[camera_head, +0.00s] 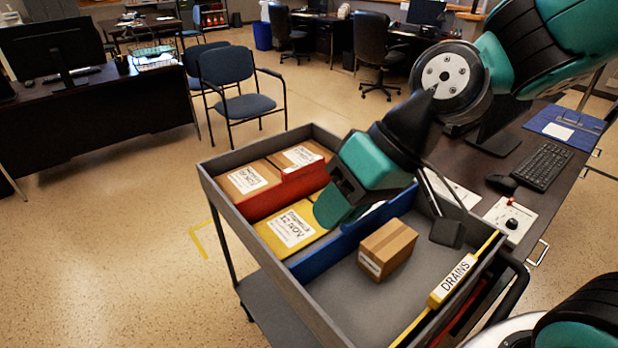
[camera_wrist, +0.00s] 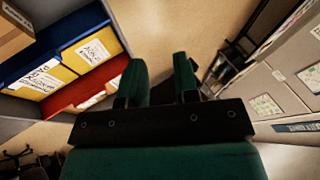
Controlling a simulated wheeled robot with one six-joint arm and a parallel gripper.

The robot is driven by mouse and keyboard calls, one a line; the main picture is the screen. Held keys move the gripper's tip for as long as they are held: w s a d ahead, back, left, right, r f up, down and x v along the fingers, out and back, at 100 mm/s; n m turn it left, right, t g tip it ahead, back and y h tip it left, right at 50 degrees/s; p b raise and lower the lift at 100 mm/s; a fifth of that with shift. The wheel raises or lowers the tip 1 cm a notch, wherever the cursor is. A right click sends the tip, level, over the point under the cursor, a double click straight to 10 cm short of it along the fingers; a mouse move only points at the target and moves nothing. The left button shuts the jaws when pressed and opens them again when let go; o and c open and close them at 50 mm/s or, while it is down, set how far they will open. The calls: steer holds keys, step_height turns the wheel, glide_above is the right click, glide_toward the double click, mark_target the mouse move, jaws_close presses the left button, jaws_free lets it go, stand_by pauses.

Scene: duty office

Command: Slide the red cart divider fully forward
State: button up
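The red divider (camera_head: 283,193) stands across the grey cart tray (camera_head: 240,225), between cardboard boxes (camera_head: 246,178) and yellow boxes (camera_head: 290,230). Its right part is hidden behind my gripper. It also shows as a red strip in the wrist view (camera_wrist: 88,95), left of my fingers. My gripper (camera_head: 335,212) hangs over the tray in the head view, near the yellow boxes and the blue divider (camera_head: 330,252). In the wrist view my gripper (camera_wrist: 160,62) has its two green fingers apart with nothing between them. I see no contact with the red divider.
A small cardboard box (camera_head: 388,249) sits in the near compartment. A yellow bar labelled DRAINS (camera_head: 452,281) lies along the cart's right edge. A desk with a keyboard (camera_head: 541,166) stands close on the right. Open floor (camera_head: 110,240) lies to the left.

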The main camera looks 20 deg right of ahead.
mark_target(306, 170)
steer(key=w+f+m+t+y+b, duration=0.1)
steer(key=w+f+m, duration=0.1)
steer(key=w, duration=0.1)
steer(key=w+d+f+m+t+y+b, duration=0.1)
steer(key=w+f, duration=0.2)
steer(key=w+f+m+t+b, duration=0.1)
steer(key=w+f+m+b, duration=0.1)
steer(key=w+f, duration=0.1)
steer(key=shift+w+d+f+m+t+y, duration=0.15)
steer(key=shift+w+t+y, duration=0.05)
steer(key=shift+w, duration=0.1)
steer(key=shift+w+d+f+m+t+y, duration=0.1)
steer(key=shift+w+m+t+y, duration=0.1)
steer(key=shift+w, duration=0.1)
jaws_close()
steer(key=w+d+f+m+t+h+b, duration=0.45)
steer(key=w+d+f+m+t, duration=0.5)
steer(key=w+d+m, duration=0.35)
steer(key=shift+n+g+y, duration=0.25)
steer(key=shift+g, duration=0.2)
steer(key=p+x, duration=0.1)
steer(key=x, duration=0.5)
steer(key=p+x, duration=0.2)
steer(key=x, duration=0.4)
steer(key=p+x, duration=0.2)
steer(key=x, duration=0.4)
steer(key=shift+f, duration=0.45)
steer(key=shift+w+d, duration=0.1)
